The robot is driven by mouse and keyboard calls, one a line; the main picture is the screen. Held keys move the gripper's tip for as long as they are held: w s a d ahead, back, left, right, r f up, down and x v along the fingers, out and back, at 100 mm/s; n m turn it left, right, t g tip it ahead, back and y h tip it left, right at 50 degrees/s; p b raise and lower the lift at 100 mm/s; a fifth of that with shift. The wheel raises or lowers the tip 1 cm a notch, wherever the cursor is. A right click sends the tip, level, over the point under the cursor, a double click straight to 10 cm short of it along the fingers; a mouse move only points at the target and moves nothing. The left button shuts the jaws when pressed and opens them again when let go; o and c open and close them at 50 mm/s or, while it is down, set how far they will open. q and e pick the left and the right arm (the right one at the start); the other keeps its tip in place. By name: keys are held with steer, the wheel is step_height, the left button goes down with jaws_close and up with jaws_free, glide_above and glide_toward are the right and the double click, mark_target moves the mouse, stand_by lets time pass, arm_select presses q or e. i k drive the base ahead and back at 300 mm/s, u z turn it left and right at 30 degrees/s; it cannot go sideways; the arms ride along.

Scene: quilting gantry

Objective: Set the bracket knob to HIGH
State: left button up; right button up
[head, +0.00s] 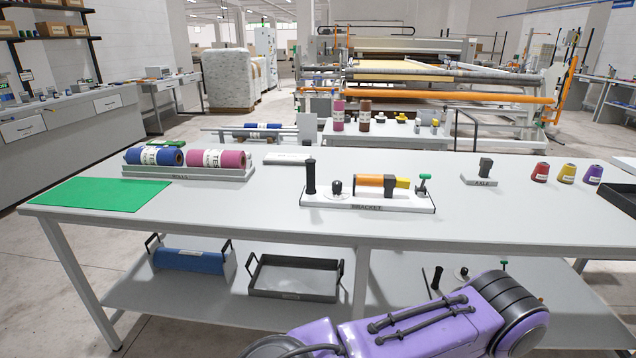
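The bracket (400,205) is a light grey base labelled BRACKET on the white table, near the middle. It carries a black upright handle (310,177) at its left end. Right of that is a small dark round knob (336,187) on a pale disc; its setting marks are too small to read. A purple arm link of mine crosses the bottom of the view, below and in front of the table. Neither gripper shows.
The white table (500,225) is clear in front of the bracket. A ROLLS tray (187,175) with two rolls and a green mat (100,194) lie left. An AXLE block (483,178), several thread cones (567,173) and a black tray (620,195) stand right. A lower shelf holds trays.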

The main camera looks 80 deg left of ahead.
mark_target(337, 186)
steer(key=k, duration=0.5)
steer(key=u, duration=0.7)
